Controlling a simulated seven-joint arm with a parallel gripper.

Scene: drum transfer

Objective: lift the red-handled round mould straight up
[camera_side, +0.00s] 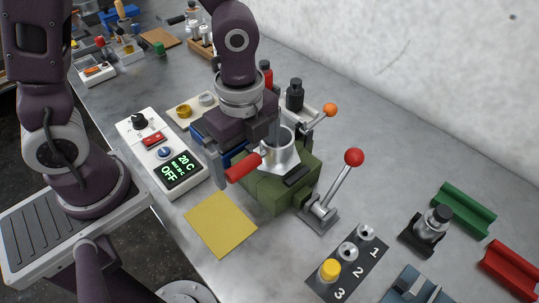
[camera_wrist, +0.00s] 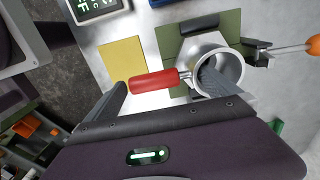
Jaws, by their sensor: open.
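The round mould is a grey metal cup (camera_side: 281,155) with a red handle (camera_side: 243,167) pointing to the lower left. It sits on top of a green block (camera_side: 272,193). In the wrist view the cup (camera_wrist: 221,52) is right of centre and the handle (camera_wrist: 153,82) lies to its left. My gripper (camera_side: 243,150) is open and hangs low over the mould. In the wrist view one finger is left of the handle's end and the other overlaps the cup's opening; I cannot tell whether either touches. The gripper hides part of the cup in the side view.
A red-knobbed lever (camera_side: 354,157) and an orange-knobbed lever (camera_side: 330,110) stand right of the mould. A control box (camera_side: 160,152) reading OFF and a yellow sheet (camera_side: 221,224) lie to the left. A black numbered panel (camera_side: 347,262) is in front. Bare table lies toward the wall.

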